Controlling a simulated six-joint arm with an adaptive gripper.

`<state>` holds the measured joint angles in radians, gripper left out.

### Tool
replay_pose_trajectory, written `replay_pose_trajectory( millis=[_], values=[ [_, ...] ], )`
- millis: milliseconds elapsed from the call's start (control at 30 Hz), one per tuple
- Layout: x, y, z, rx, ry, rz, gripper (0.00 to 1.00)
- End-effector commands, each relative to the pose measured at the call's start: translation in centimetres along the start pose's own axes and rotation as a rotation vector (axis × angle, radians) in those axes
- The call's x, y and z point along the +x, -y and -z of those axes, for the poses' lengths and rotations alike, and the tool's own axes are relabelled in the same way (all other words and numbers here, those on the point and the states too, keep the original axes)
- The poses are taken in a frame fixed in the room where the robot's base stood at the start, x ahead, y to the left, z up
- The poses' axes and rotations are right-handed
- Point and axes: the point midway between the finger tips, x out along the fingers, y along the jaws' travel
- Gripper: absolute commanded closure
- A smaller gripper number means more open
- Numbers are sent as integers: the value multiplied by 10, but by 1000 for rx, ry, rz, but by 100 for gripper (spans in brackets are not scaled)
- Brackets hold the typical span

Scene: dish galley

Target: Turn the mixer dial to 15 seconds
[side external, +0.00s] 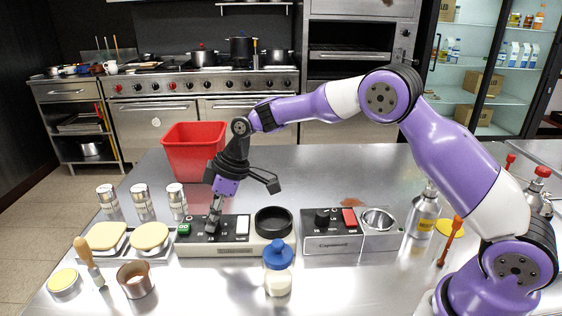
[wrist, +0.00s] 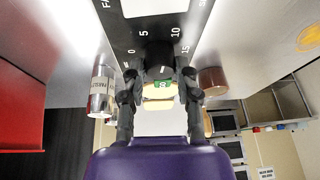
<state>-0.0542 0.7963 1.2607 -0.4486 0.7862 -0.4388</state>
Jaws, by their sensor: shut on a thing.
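The mixer (side external: 190,249) is a pale, long unit with a black panel, a white switch (side external: 242,225) and a black round bowl (side external: 273,222). Its dial (wrist: 159,54) is black, and panel marks 0, 5, 10 and 15 curve around it in the wrist view. My gripper (wrist: 160,78) is shut on the dial, a finger on either side. In the side view my gripper (side external: 213,224) points down onto the panel and hides the dial. I cannot tell for sure which mark the dial points to.
A second unit (side external: 325,244) with a black knob, red switch and metal bowl stands to the right. A blue-lidded jar (side external: 278,270) is in front. Cans (side external: 141,200) and a red bin (side external: 194,147) stand behind. Scales with cream rounds (side external: 150,237) sit left.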

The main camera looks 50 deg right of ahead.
Motion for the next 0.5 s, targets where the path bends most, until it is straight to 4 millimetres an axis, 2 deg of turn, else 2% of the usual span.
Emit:
replay_pose_trajectory(
  millis=[267, 500],
  values=[
    [1, 2, 0, 138, -7, -56, 100],
    [1, 3, 0, 336, -18, -140, 100]
  ],
)
